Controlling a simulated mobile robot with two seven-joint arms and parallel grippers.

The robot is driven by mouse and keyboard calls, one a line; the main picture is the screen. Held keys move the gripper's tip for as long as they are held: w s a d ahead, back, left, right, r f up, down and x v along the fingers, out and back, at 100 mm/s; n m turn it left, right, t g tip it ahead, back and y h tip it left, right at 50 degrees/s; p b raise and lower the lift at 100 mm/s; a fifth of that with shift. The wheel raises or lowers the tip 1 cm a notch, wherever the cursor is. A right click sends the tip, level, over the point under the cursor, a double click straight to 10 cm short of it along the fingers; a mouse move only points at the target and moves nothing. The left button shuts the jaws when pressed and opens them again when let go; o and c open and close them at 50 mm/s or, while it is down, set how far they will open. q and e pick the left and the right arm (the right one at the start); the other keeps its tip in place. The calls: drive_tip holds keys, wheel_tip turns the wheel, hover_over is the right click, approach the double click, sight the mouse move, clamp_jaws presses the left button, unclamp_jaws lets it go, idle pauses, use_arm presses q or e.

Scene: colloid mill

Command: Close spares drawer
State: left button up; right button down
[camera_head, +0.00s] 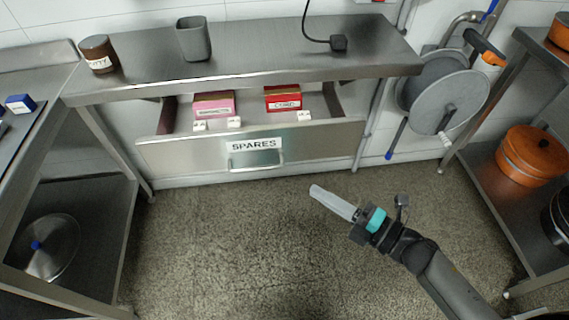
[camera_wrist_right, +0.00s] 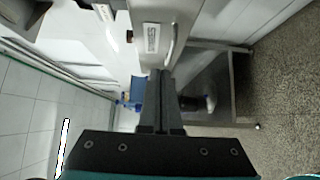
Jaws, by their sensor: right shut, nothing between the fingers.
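The spares drawer (camera_head: 300,143) is pulled out from under the steel bench, with its label "SPARES" and a bar handle (camera_head: 255,160) on the front. Inside it are a pink box (camera_head: 214,105), a red box (camera_head: 283,98) and a few small white pieces (camera_head: 234,122). My right gripper (camera_head: 318,192) is shut and empty, in front of the drawer and to the right of its handle, apart from it. In the right wrist view the shut fingers (camera_wrist_right: 160,85) point toward the drawer front (camera_wrist_right: 152,14), with the handle (camera_wrist_right: 171,45) beside them. My left gripper is not in view.
The bench top (camera_head: 270,52) carries a brown jar (camera_head: 98,54), a grey cup (camera_head: 194,39) and a black plug with a cable (camera_head: 338,43). A hose reel (camera_head: 440,92) hangs at the right. A shelf with an orange pot (camera_head: 532,156) stands far right. The floor before the drawer is clear.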

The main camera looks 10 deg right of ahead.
sight(269, 149)
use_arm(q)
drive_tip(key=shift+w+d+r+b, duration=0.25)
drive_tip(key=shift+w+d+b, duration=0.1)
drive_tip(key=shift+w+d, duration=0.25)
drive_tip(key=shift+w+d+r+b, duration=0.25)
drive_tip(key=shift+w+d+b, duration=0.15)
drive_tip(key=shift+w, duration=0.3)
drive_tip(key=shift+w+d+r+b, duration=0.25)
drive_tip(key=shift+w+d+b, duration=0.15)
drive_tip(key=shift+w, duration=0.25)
use_arm(e)
drive_tip(key=shift+w+d+x, duration=0.35)
drive_tip(key=shift+x, duration=1.7)
drive_tip(key=shift+w+d+x, duration=0.35)
drive_tip(key=shift+x, duration=1.7)
drive_tip(key=shift+w+d+x, duration=0.3)
drive_tip(key=shift+w+x, duration=0.05)
drive_tip(key=shift+x, duration=1.75)
